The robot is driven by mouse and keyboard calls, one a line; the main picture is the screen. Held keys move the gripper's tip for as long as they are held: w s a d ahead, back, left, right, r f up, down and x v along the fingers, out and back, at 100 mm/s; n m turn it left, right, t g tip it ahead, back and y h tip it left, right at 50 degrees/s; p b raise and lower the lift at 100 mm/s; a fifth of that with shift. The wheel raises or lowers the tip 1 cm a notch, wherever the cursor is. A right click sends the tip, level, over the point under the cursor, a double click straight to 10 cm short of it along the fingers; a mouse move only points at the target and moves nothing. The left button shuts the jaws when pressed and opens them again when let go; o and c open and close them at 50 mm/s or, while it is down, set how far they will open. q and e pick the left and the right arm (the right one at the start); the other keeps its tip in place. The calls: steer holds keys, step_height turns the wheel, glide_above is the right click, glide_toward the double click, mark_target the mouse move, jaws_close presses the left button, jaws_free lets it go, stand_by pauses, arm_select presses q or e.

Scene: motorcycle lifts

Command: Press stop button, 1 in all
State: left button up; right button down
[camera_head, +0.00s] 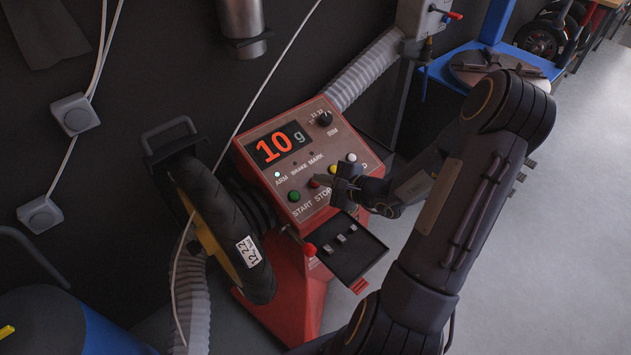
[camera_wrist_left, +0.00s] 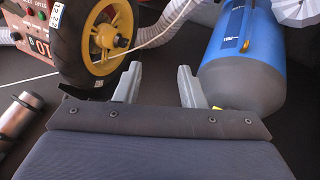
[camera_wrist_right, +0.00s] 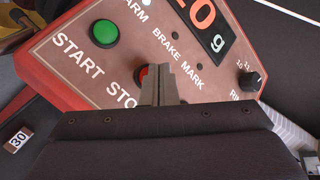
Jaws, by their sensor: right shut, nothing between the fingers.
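The red stop button (camera_wrist_right: 142,73) is on the sloping face of a red control panel (camera_wrist_right: 85,72), above the "STOP" label and right of the green start button (camera_wrist_right: 104,33). In the right wrist view my right gripper (camera_wrist_right: 160,70) is shut and empty, and its fingertips cover part of the stop button. In the head view the right gripper (camera_head: 338,183) is over the panel (camera_head: 262,178), just right of the red button (camera_head: 314,183). I cannot tell whether it touches. My left gripper (camera_wrist_left: 159,75) is open and empty, away from the panel.
The panel display (camera_head: 279,145) reads "10 g". A black tray (camera_head: 345,262) with small metal pieces and a red-knobbed lever (camera_head: 309,249) sit below the buttons. A wheel (camera_head: 222,225) is mounted at the panel's left. A blue cylinder (camera_wrist_left: 240,60) shows in the left wrist view.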

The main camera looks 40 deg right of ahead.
steer(key=shift+w+f+b, duration=0.15)
steer(key=shift+f+b, duration=0.2)
steer(key=shift+b, duration=0.2)
stand_by(0.6)
steer(key=shift+s+r+p, duration=0.35)
steer(key=shift+r+p, duration=0.1)
steer(key=shift+r, duration=0.3)
steer(key=r+p, duration=0.1)
steer(key=s+r+p, duration=0.1)
steer(key=r, duration=0.1)
steer(key=s+r+p, duration=0.1)
steer(key=shift+d+r, duration=0.1)
steer(key=shift+r, duration=0.2)
stand_by(0.6)
